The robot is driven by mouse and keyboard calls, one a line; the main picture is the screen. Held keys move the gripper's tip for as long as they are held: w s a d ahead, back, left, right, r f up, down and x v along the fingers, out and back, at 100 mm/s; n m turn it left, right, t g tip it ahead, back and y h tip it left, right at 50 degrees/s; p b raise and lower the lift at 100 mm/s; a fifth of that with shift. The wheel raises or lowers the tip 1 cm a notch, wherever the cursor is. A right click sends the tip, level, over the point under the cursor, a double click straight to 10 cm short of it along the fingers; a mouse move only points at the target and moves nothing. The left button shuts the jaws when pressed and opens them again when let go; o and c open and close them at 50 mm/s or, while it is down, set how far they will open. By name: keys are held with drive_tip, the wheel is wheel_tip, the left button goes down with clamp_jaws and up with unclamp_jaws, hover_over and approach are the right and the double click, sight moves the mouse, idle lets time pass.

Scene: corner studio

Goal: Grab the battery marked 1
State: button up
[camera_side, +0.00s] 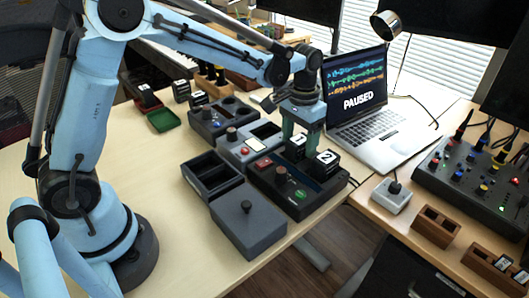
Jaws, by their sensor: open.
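The battery marked 1 (298,144) is a dark block with a white numbered top.
A dark open two-slot box (211,168) and a closed grey box (247,222) stand left and in front of the device. Grey knobbed units (245,152) stand behind. A laptop (367,112) is close on the right. The table's left part is clear.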

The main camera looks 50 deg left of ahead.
drive_tip(key=shift+f, duration=0.2)
drive_tip(key=c, duration=1.3)
drive_tip(key=shift+r, duration=0.1)
